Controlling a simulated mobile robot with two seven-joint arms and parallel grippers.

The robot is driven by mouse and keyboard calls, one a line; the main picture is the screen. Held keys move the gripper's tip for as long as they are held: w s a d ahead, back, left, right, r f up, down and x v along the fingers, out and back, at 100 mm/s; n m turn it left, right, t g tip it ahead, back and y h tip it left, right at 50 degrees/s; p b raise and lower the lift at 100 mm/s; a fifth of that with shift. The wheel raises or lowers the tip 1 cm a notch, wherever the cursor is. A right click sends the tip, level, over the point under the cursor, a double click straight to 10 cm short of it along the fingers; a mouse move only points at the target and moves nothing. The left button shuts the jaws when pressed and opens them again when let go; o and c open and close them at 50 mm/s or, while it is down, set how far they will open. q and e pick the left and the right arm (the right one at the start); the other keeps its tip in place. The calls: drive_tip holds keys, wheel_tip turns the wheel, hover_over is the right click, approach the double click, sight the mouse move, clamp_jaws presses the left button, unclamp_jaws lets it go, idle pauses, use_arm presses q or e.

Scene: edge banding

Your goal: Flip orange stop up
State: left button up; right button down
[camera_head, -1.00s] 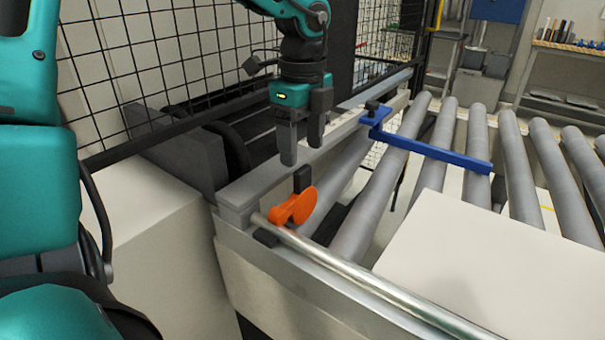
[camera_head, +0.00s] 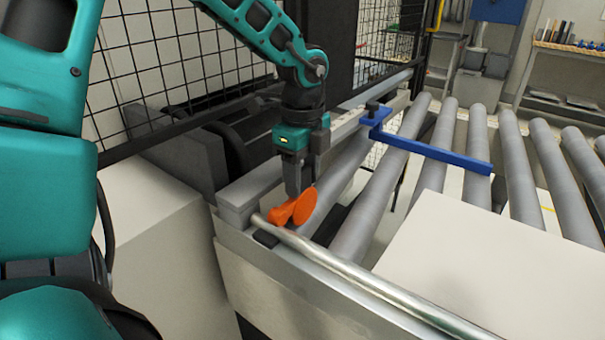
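The orange stop (camera_head: 305,208) sits on the metal rail at the near left corner of the roller conveyor. Its round end faces up and right, and its narrow end lies low beside the silver bar. My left gripper (camera_head: 300,188) points down right at the stop, its fingertips at or just behind the orange part. The fingers overlap the place of the stop's black tab, which is hidden. I cannot tell whether they are closed on it or touching. My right gripper is not in view.
A silver bar (camera_head: 375,285) runs along the conveyor's near edge. A blue bracket (camera_head: 430,153) crosses the rollers (camera_head: 372,195). A white panel (camera_head: 480,265) lies on them at the right. A black wire fence (camera_head: 150,70) stands behind.

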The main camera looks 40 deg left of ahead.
use_arm(q)
clamp_jaws()
idle(0.4)
